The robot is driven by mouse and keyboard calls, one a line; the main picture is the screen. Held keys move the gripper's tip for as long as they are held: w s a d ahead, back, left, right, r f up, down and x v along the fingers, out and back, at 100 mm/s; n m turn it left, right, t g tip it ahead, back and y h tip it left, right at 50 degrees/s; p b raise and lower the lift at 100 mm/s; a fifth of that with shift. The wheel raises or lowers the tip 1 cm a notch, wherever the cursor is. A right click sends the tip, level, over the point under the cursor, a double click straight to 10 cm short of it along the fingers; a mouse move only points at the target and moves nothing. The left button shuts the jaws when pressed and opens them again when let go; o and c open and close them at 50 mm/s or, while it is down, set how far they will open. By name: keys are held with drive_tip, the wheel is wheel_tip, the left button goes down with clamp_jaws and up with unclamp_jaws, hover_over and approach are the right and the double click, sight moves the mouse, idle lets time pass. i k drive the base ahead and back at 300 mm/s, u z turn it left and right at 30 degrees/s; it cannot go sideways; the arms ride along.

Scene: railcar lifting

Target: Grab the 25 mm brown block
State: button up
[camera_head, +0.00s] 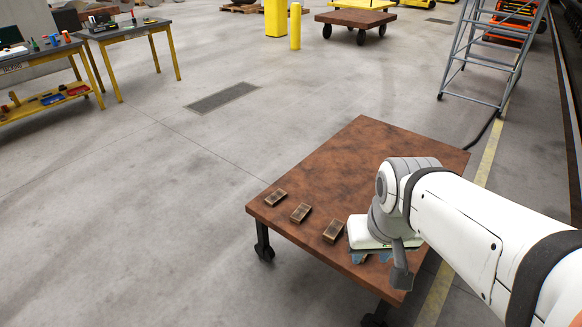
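Several small brown blocks lie in a row near the front-left edge of a brown cart top (355,150). The left block (275,198), the middle block (300,212) and the right block (333,231) are in plain view. I cannot tell from here which one is 25 mm. My gripper (372,258) is over the cart's front part, just right of the right block, and points downward. My wrist hides much of it, and its fingers are hard to make out. Anything beneath it is hidden.
The cart stands on wheels (264,250). Its far half is bare. Workbenches (125,32) with tools stand at the far left. A yellow post (295,26), another cart (355,18) and a grey ladder (485,60) stand behind. Open concrete floor lies to the left.

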sight(303, 211)
drive_tip(key=u, duration=0.15)
drive_tip(key=i, duration=1)
drive_tip(key=k, duration=0.5)
drive_tip(key=z, duration=0.45)
drive_tip(key=i, duration=0.35)
drive_tip(key=u, duration=0.6)
